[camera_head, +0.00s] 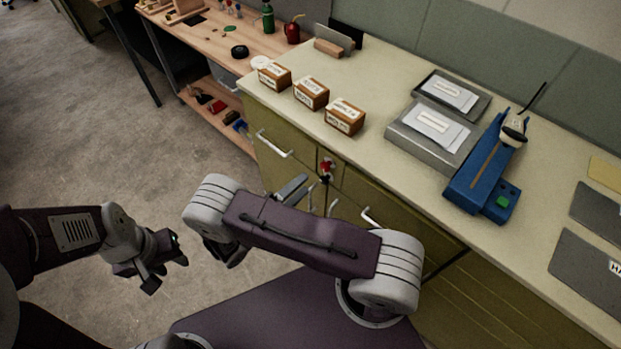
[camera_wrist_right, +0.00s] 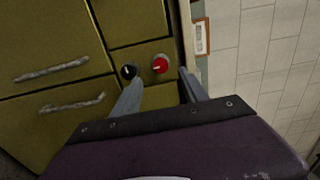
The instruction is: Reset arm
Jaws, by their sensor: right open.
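My right arm (camera_head: 300,233) is folded across the front of the green cabinet, and its link hides most of the right gripper in the head view. In the right wrist view my right gripper (camera_wrist_right: 158,76) is open and empty, its two fingers apart. A red knob (camera_wrist_right: 160,64) and a black knob (camera_wrist_right: 129,71) on the cabinet front show beyond the fingertips. I cannot tell the distance to them. My left gripper (camera_head: 168,274) hangs over the open floor at lower left, its fingers apart with nothing between them.
The cabinet top (camera_head: 375,68) carries several small labelled boxes (camera_head: 311,93), grey cases (camera_head: 432,136) and a blue device (camera_head: 484,170). Drawer handles (camera_head: 272,145) stick out from the cabinet front. A wooden workbench (camera_head: 195,35) stands at the back. Floor (camera_head: 80,120) at left is clear.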

